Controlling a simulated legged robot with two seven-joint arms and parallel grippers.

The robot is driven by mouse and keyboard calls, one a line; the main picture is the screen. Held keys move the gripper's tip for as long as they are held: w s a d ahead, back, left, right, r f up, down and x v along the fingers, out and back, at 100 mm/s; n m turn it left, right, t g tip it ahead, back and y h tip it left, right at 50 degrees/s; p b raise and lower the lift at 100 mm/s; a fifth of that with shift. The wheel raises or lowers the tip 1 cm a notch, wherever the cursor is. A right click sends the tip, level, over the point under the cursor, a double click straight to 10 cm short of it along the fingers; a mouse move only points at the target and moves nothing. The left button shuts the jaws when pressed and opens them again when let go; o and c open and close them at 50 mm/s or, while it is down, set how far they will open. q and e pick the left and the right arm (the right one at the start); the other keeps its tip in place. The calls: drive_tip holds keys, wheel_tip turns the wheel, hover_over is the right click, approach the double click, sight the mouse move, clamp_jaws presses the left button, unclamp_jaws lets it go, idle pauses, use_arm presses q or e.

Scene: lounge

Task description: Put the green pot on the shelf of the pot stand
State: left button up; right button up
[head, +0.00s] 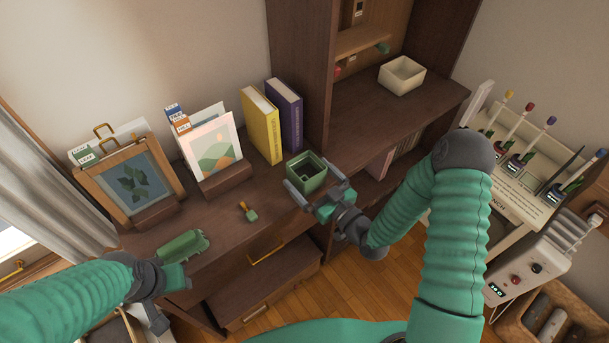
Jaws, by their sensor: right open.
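The green pot (306,166) is a small square, open-topped pot. It stands upright near the right end of the dark wooden desk top, beside the tall cabinet. My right gripper (311,177) is open at the pot, with one finger to its left front and one to its right. I cannot tell whether the fingers touch it. My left gripper (158,300) hangs at the lower left, in front of the desk edge; its fingers are unclear. I cannot pick out a pot stand with certainty in this view.
Yellow and purple books (263,127) stand behind the pot. A framed leaf picture (135,188), a card holder (224,180), a green object (182,247) and a small brush (248,211) occupy the desk.

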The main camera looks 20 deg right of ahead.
sight(298, 161)
drive_tip(key=x, duration=0.3)
drive_tip(key=d+x, duration=0.1)
drive_tip(key=x, duration=0.1)
drive_tip(key=shift+w+a+r, duration=0.1)
drive_tip(key=shift+w, duration=0.15)
drive_tip(key=shift+a, duration=0.15)
drive_tip(key=shift+c, duration=0.4)
drive_tip(key=shift+s, duration=0.1)
drive_tip(key=shift+c, duration=1.1)
drive_tip(key=shift+r, duration=0.1)
drive_tip(key=c, duration=1.3)
